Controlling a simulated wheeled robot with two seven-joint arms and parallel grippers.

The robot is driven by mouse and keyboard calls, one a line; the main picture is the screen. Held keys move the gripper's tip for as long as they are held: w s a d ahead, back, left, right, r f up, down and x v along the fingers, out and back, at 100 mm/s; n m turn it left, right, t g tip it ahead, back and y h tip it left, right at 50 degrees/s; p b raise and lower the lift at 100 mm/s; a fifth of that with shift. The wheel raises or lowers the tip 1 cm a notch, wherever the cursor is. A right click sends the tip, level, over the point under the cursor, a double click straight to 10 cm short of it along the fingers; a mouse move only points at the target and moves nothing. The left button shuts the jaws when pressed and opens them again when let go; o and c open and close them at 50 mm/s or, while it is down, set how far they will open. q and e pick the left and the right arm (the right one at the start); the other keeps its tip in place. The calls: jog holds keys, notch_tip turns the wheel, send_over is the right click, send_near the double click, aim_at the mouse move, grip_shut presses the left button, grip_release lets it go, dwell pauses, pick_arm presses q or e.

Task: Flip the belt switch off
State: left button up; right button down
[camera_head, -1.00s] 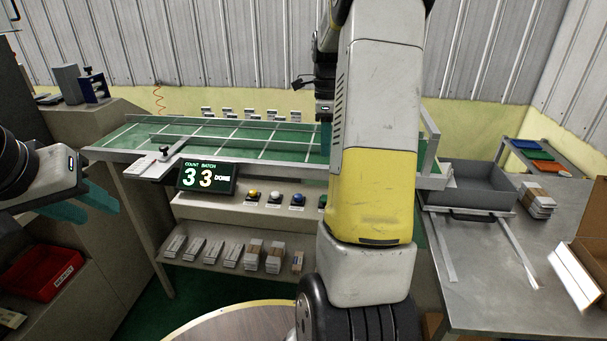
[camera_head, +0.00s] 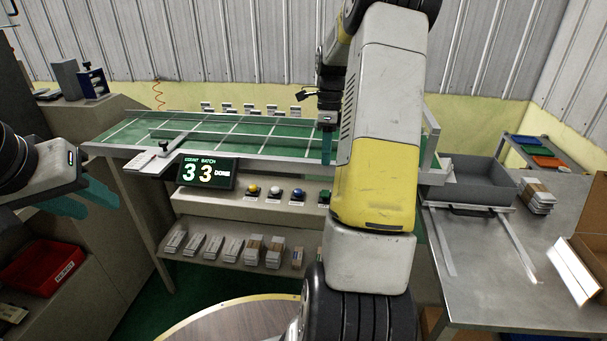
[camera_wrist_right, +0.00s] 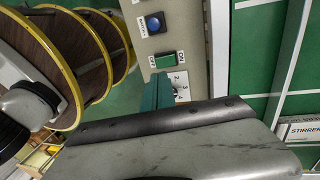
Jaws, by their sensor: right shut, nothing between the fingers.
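The belt switch (camera_wrist_right: 167,60) is a green rocker with an ON label on the grey control panel, in the right wrist view. In the head view the green switch (camera_head: 325,197) shows at the edge of my right arm, which hides part of the panel. Which side of the rocker is pressed I cannot tell. My right gripper (camera_wrist_right: 156,93) is shut and empty, its teal fingertips near the switch and over the numbered dial plate (camera_wrist_right: 181,86). In the head view my right gripper (camera_head: 327,146) is over the belt. My left gripper (camera_head: 92,189) is open and empty at the left.
The green belt (camera_head: 220,132) runs behind. A grey tray (camera_head: 475,185) stands at the right.

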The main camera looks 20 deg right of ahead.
aim_at(324, 195)
jog(key=x, duration=0.9)
jog(key=shift+f, duration=0.1)
